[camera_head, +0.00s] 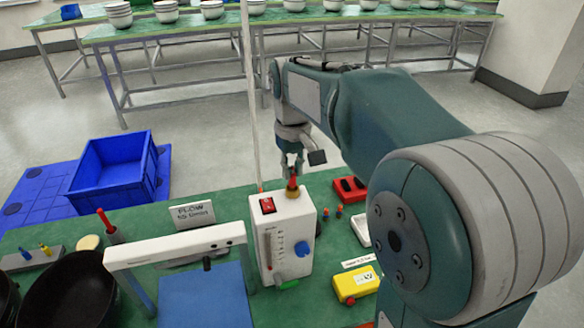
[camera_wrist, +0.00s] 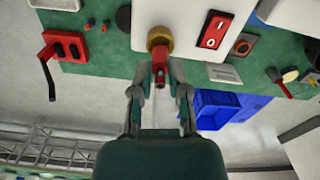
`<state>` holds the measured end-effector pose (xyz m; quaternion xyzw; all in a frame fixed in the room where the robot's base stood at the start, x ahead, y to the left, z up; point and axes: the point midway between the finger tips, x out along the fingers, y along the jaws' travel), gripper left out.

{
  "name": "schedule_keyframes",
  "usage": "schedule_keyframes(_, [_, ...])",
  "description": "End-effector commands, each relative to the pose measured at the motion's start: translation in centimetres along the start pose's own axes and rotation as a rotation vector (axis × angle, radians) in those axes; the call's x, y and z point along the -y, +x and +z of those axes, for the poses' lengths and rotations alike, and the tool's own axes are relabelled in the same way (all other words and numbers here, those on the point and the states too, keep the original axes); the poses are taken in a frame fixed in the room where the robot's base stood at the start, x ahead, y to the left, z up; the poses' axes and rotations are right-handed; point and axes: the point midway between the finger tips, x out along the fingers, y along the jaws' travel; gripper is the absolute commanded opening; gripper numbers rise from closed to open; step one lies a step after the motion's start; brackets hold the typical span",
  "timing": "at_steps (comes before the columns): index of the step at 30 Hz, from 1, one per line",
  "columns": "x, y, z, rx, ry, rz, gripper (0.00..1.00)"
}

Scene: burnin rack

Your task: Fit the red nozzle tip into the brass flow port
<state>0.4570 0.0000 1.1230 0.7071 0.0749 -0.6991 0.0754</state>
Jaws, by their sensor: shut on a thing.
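The red nozzle tip (camera_wrist: 160,82) is held between the two fingers of my gripper (camera_wrist: 160,70) in the wrist view. The brass flow port (camera_wrist: 160,36) is a round brass ring on the white flow unit (camera_wrist: 184,22), right in front of the fingertips. In the head view my gripper (camera_head: 291,168) points down over the brass port (camera_head: 292,193) on top of the white unit (camera_head: 297,215). Red shows just above the brass there. The fingers hide part of the tip, and I cannot tell whether its end touches or enters the port.
A blue crate (camera_head: 113,163) sits beyond the green bench.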

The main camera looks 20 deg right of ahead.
Motion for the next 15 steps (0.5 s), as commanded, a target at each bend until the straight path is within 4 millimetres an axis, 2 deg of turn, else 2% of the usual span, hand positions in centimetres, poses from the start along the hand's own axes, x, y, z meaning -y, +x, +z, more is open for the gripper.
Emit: schedule_keyframes(15, [0.0, 1.1, 0.0, 0.0, 0.0, 0.0, 0.0])
